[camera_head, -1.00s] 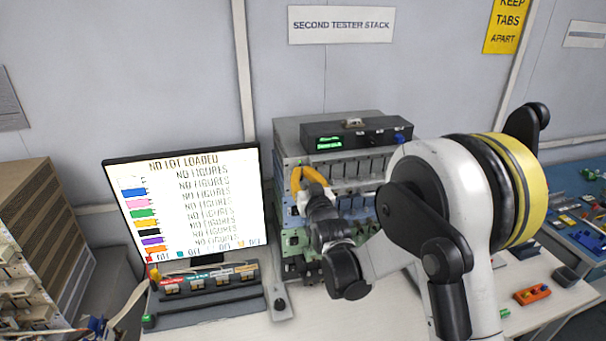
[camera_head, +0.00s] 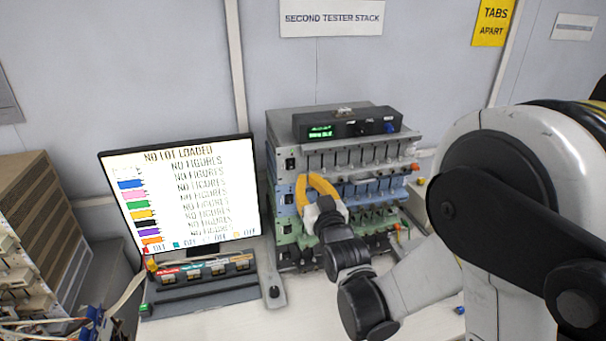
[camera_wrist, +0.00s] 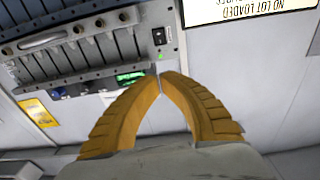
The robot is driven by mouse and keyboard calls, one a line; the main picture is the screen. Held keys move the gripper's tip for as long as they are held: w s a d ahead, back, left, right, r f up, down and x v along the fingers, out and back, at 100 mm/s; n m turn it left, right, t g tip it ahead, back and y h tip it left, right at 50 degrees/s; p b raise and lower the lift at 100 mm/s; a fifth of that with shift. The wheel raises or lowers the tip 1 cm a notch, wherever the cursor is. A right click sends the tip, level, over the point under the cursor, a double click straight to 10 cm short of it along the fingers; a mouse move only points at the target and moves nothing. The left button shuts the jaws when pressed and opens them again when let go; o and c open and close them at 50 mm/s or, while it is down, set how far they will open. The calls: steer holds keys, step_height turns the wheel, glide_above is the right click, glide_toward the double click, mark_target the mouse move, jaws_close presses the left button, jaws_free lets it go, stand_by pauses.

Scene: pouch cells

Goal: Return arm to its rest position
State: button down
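My gripper (camera_head: 308,178) has curved orange-yellow fingers and is in front of the tester stack (camera_head: 283,163) in the head view. The arm stretches out to it from the right, with the elbow large in the picture. In the wrist view the fingertips of the gripper (camera_wrist: 160,76) come together with nothing between them. The wrist view shows the tester stack (camera_wrist: 60,45) upside down beyond the fingers. I cannot tell how much space lies between the fingertips and the stack's front.
A monitor (camera_head: 185,200) reading "NO LOT LOADED" stands left of the stack. A low panel with coloured labels (camera_head: 205,285) lies in front of it. A brown rack (camera_head: 35,215) stands far left. Bare white bench (camera_head: 240,325) shows in front.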

steer(key=shift+s, duration=0.2)
steer(key=shift+s+d, duration=0.1)
steer(key=s+d+f+m+g+h+b, duration=0.2)
steer(key=s+d+f+g+h+b, duration=0.25)
steer(key=s+d+f+b, duration=0.55)
steer(key=s+d+f+g+b, duration=0.2)
steer(key=s+d+f+g, duration=0.1)
steer(key=s, duration=0.6)
steer(key=s+d+f+m+g+b, duration=0.1)
steer(key=s+d+f, duration=0.4)
steer(key=s, duration=0.5)
steer(key=shift+s+f+g+h+b, duration=0.3)
steer(key=shift+g+b, duration=0.35)
steer(key=shift+g, duration=0.5)
